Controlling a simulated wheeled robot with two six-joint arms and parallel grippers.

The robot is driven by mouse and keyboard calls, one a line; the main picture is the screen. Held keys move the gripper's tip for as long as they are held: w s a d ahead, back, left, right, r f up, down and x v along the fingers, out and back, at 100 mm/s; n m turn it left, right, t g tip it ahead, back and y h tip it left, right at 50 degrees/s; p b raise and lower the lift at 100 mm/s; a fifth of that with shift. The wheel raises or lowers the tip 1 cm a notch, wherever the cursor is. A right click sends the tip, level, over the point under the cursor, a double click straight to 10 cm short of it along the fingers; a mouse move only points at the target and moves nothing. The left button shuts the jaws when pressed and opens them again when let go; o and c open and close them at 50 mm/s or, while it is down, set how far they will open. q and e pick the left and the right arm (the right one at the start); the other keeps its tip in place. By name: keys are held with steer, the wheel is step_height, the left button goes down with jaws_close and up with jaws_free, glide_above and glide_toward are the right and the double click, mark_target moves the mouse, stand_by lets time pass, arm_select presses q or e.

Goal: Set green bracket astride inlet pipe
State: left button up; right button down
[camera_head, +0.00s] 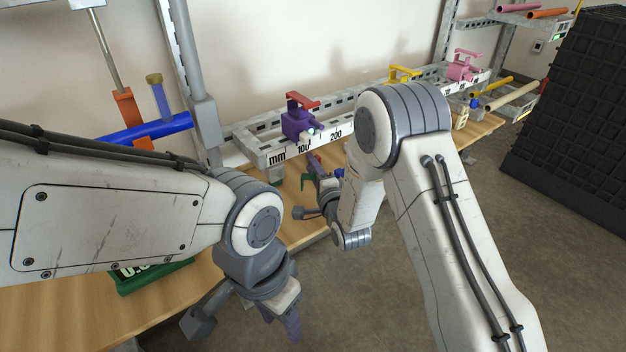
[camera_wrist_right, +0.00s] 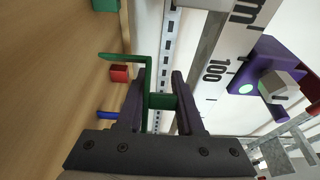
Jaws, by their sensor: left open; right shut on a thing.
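The green bracket (camera_wrist_right: 161,102) is between the dark fingers of my right gripper (camera_wrist_right: 158,76) in the right wrist view. A thin green arm of it sticks out past the left finger. My right gripper (camera_head: 309,190) is shut on it, low in front of the measuring rail in the head view. My left gripper (camera_head: 245,320) is open and empty near the table's front edge. A blue pipe (camera_head: 160,128) lies at the left by a grey post. I cannot tell which pipe is the inlet pipe. The bracket appears apart from any pipe.
The perforated rail (camera_head: 262,155), marked in mm, carries a purple clamp (camera_head: 296,124), with yellow (camera_head: 402,75) and pink (camera_head: 464,66) ones farther along. A red block (camera_wrist_right: 119,73) and a blue piece (camera_wrist_right: 107,115) lie on the wooden table (camera_head: 70,315). A black crate stack (camera_head: 575,110) stands right.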

steer(key=shift+f, duration=1.95)
steer(key=shift+f+b, duration=0.2)
steer(key=shift+b, duration=0.15)
steer(key=c, duration=0.5)
jaws_free()
steer(key=shift+c, duration=0.2)
steer(key=shift+r, duration=0.2)
steer(key=v, duration=1.2)
